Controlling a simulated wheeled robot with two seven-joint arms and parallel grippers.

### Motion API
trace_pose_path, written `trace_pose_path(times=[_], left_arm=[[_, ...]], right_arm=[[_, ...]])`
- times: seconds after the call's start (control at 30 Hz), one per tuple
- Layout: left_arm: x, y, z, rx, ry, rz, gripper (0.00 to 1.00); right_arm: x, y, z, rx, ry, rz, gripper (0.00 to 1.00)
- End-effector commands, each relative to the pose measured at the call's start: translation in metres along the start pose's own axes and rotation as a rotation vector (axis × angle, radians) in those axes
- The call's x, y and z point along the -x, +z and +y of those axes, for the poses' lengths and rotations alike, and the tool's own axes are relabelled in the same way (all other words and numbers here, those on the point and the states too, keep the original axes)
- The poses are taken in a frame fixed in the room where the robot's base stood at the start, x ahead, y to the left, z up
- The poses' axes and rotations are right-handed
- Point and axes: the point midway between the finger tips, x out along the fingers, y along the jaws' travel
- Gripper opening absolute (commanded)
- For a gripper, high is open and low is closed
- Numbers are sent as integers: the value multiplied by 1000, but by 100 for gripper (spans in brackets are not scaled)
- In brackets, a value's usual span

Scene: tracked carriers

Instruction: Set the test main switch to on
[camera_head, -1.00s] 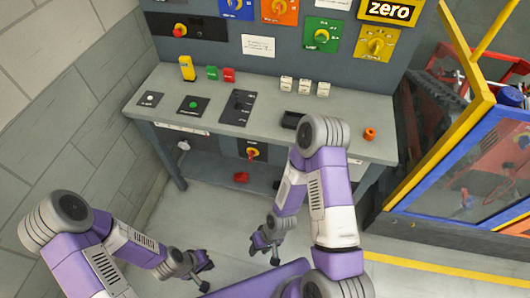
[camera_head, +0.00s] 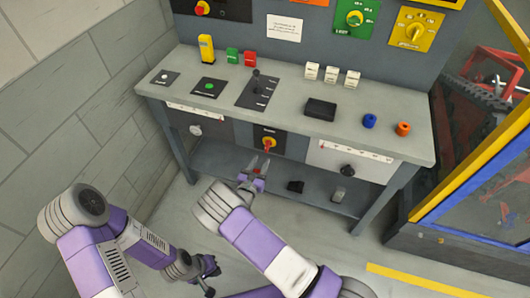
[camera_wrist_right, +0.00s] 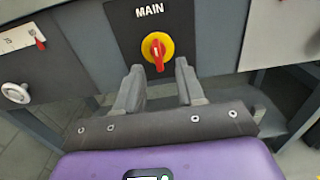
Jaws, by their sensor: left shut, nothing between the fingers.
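The main switch (camera_head: 268,143) is a red handle on a yellow disc, on a black plate in the front of the bench below the top. In the right wrist view the main switch (camera_wrist_right: 157,47) sits under the word MAIN, its handle close to upright with the long end down. Its position marks are not readable. My right gripper (camera_head: 257,168) is open just in front of the switch and slightly below it. In the wrist view its fingers (camera_wrist_right: 159,70) are spread either side of the handle's lower end, with nothing gripped. My left gripper (camera_head: 207,270) is shut and empty, low at the left.
The bench top (camera_head: 210,105) carries a lever plate (camera_head: 258,92), a black tray (camera_head: 320,109), and blue (camera_head: 369,121) and orange (camera_head: 403,128) rings. A black knob (camera_head: 347,170) and a pale round knob (camera_head: 195,130) flank the switch. A lower shelf (camera_head: 220,160) lies beneath.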

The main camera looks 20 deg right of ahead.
Motion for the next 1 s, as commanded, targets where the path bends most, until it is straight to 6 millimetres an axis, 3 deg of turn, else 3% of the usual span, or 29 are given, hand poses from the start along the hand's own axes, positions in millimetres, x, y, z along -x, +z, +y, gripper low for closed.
trace_pose_path(times=[0.5,0.87,1.0], left_arm=[[-18,-1,-7,0,0,0,0],[-19,-1,-7,0,0,0,0],[-19,-1,-7,0,0,0,0]], right_arm=[[-67,3,6,2,18,-16,38],[-74,4,6,4,18,-15,38],[-74,4,6,4,18,-14,20]])
